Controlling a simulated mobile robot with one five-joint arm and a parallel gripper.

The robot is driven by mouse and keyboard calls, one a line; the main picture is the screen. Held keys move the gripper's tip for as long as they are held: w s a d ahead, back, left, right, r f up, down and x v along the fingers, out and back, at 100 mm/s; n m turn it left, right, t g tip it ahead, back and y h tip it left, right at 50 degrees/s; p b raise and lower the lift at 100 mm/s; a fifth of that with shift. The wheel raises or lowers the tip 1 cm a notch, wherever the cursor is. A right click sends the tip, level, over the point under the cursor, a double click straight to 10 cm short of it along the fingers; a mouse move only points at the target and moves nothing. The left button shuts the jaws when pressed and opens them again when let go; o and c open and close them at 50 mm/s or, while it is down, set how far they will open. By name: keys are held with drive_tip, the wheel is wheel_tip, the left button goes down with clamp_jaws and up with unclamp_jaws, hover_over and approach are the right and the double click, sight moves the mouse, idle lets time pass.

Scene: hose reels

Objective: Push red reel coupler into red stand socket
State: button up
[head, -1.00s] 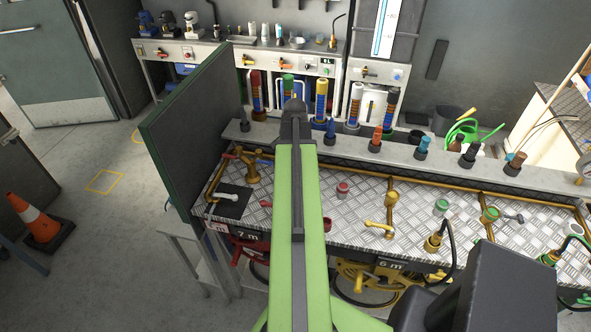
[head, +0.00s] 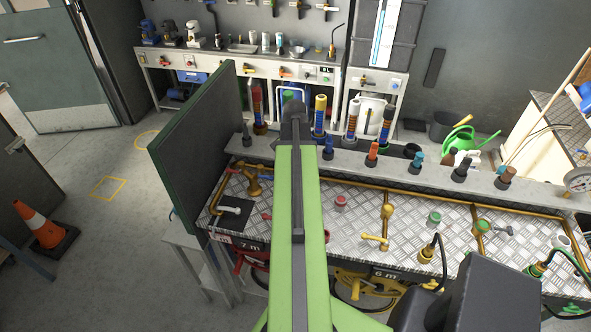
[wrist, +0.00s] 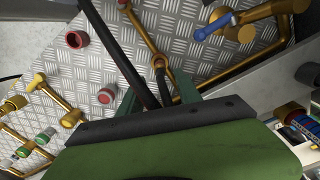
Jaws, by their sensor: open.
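A small red fitting with a pale top (head: 340,201) stands on the checker-plate bench, right of my arm; it also shows in the wrist view (wrist: 106,96). A second red ring-shaped fitting with a dark bore (wrist: 77,39) lies nearer the bench front. In the head view its edge (head: 326,237) peeks out beside my arm. I cannot tell which is the coupler and which the socket. My gripper (wrist: 157,92) is open over the plate, its greenish fingers apart with a black hose (wrist: 160,82) between them in the picture. Contact is unclear. In the head view my arm hides the gripper.
A brass valve with a blue handle (wrist: 235,22) and brass pipes stand on the bench. A yellow valve (head: 376,240) and green fittings (head: 434,217) are to the right. A dark upright panel (head: 205,140) bounds the left end. A row of coloured nozzles stands behind.

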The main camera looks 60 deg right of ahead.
wheel_tip(320, 180, up, 6)
drive_tip(key=p, duration=0.3)
drive_tip(key=shift+f+p, duration=0.15)
drive_tip(key=shift+p, duration=0.25)
drive_tip(key=shift+f, duration=0.1)
drive_tip(key=w+a+n, duration=0.5)
drive_tip(key=w+a, duration=0.4)
drive_tip(key=a, duration=0.3)
drive_tip(key=w+a+n, duration=0.4)
drive_tip(key=w+a, duration=0.5)
drive_tip(key=a, duration=0.2)
drive_tip(key=w+a+n, duration=0.2)
drive_tip(key=a+n, duration=0.2)
drive_tip(key=a, duration=0.9)
drive_tip(key=w+a+n, duration=0.1)
drive_tip(key=a+n, duration=0.4)
drive_tip(key=a, duration=0.8)
drive_tip(key=shift+w+a, duration=0.25)
drive_tip(key=shift+w, duration=0.1)
